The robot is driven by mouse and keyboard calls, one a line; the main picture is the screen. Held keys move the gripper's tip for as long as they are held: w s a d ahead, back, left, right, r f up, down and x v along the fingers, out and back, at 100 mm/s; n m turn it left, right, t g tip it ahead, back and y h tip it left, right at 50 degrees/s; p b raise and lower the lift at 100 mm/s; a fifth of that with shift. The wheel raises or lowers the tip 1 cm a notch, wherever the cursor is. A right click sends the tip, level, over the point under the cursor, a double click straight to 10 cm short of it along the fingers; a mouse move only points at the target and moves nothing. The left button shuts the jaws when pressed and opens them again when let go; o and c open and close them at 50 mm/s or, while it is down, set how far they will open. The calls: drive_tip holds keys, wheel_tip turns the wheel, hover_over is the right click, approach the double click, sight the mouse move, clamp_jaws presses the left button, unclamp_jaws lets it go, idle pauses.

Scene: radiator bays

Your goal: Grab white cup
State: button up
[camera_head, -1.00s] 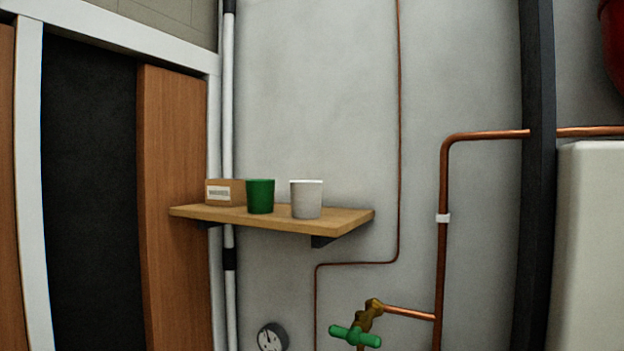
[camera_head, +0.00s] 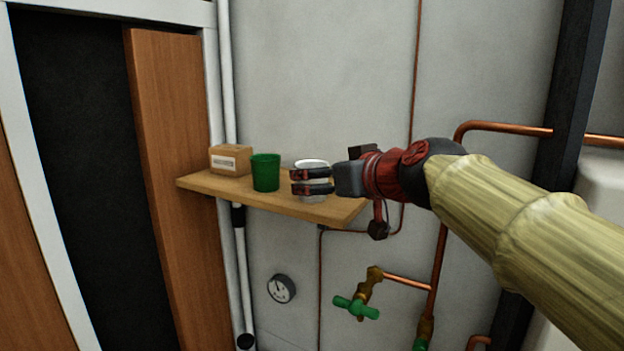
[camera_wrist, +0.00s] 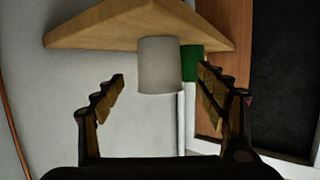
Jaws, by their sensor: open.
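The white cup (camera_head: 312,199) stands upright on the wooden shelf (camera_head: 235,190), towards its right end. My gripper (camera_head: 297,182) comes in from the right, and its fingers cover part of the cup in the head view. In the wrist view, which shows the scene upside down, the white cup (camera_wrist: 160,68) appears between the two spread fingers of my gripper (camera_wrist: 162,78). The fingers are open, with a gap on each side of the cup. I cannot tell how deep the cup is between them.
A green cup (camera_head: 265,172) stands just left of the white cup, with a brown labelled box (camera_head: 230,160) farther left. A thin copper pipe (camera_head: 415,70) runs down the wall behind my arm. A green-handled valve (camera_head: 356,307) and a gauge (camera_head: 281,289) sit below the shelf.

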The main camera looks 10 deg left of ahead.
sight(308, 163)
drive_tip(key=p+x, duration=0.2)
drive_tip(key=x, duration=0.3)
drive_tip(key=shift+w+a+f, duration=0.1)
drive_tip(key=shift+w+a, duration=0.05)
drive_tip(key=shift+w, duration=0.1)
drive_tip(key=shift+s, duration=0.25)
drive_tip(key=shift+c, duration=0.5)
drive_tip(key=shift+w, duration=0.15)
drive_tip(key=shift+c, duration=1.2)
drive_tip(key=c, duration=0.7)
drive_tip(key=shift+c, duration=0.5)
